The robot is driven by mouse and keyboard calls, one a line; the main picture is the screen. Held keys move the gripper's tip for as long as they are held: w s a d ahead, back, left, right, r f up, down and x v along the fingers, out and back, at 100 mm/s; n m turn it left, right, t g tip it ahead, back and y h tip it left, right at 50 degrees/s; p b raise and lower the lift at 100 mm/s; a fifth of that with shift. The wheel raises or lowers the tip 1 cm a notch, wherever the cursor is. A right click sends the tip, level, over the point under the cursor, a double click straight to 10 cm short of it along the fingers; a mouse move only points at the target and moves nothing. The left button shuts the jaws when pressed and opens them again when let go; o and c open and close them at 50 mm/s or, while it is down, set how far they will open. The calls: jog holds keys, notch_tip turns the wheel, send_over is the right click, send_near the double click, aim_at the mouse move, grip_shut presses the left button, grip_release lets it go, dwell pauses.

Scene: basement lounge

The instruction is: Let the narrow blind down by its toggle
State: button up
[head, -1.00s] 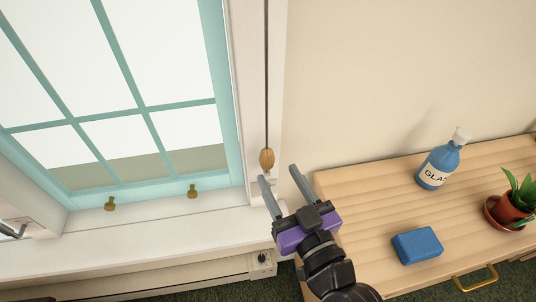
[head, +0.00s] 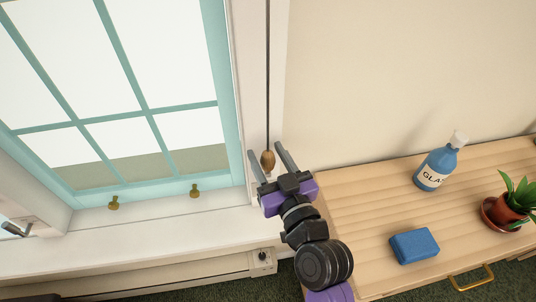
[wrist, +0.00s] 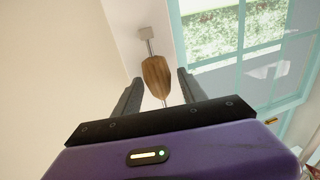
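The toggle (head: 268,160) is a small wooden, acorn-shaped pull on a dark cord (head: 267,75) that hangs beside the window frame. My gripper (head: 266,154) is open, with one finger on each side of the toggle in the head view. In the wrist view the toggle (wrist: 156,77) stands between and a little beyond the two grey fingers (wrist: 159,88), with gaps on both sides. The cord runs above and below it. The blind itself is not in view.
A teal-framed window (head: 120,100) is at the left, with brass knobs (head: 194,190) at its bottom.

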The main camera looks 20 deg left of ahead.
grip_shut()
dwell(1.2)
